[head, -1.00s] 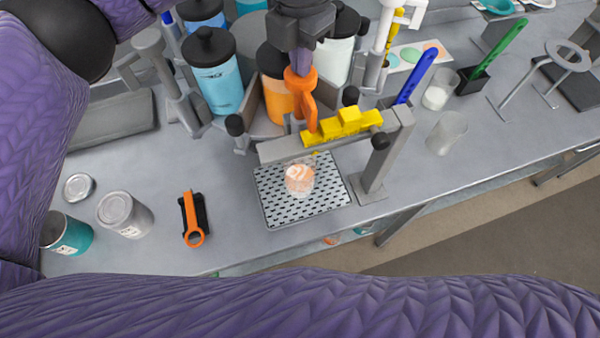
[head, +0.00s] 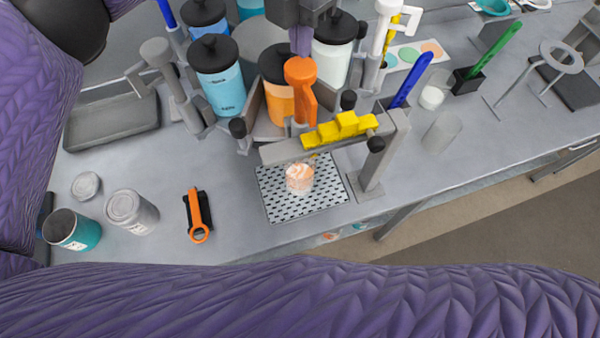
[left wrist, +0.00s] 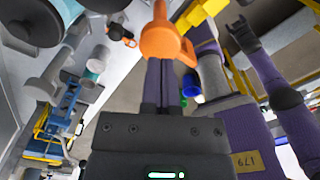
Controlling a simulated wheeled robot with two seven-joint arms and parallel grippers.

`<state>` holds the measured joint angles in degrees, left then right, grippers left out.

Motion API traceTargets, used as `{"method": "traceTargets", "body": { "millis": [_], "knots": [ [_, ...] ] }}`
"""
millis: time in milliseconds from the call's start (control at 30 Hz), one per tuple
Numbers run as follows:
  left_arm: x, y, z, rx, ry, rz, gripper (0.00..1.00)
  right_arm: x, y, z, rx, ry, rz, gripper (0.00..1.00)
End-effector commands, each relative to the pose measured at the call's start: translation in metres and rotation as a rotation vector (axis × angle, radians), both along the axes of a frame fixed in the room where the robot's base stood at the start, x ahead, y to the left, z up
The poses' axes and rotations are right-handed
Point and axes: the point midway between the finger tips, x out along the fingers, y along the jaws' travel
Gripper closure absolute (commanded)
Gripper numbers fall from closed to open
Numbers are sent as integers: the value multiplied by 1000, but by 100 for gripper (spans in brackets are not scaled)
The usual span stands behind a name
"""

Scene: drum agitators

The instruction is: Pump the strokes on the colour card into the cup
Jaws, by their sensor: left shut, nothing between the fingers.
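My left gripper (head: 300,40) is shut with nothing between its purple fingers. Its tips are at the top of the orange pump handle (head: 301,75), which stands on the orange drum (head: 277,97). Whether they touch is hard to tell. In the left wrist view the shut fingers (left wrist: 163,85) end by the orange handle (left wrist: 166,42). A clear cup (head: 299,179) with swirled orange and white paint stands on the perforated drip tray (head: 275,205). The colour card (head: 417,53) at the back shows mint, green and orange spots. My right gripper is not seen.
A grey bar with yellow stepped blocks (head: 343,127) crosses above the tray. Blue (head: 218,80) and white (head: 334,57) drums flank the orange one.

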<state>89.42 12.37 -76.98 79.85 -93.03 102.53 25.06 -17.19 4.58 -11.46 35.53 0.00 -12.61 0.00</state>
Motion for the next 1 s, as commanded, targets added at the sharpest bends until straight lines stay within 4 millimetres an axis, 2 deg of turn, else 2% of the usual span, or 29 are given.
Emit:
{"method": "traceTargets", "body": {
  "millis": [167,1000],
  "knots": [
    [0,0,-2,0,0,0,100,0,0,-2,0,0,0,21],
    [0,0,-36,1,1,0,100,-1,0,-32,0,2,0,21]
  ]
}}
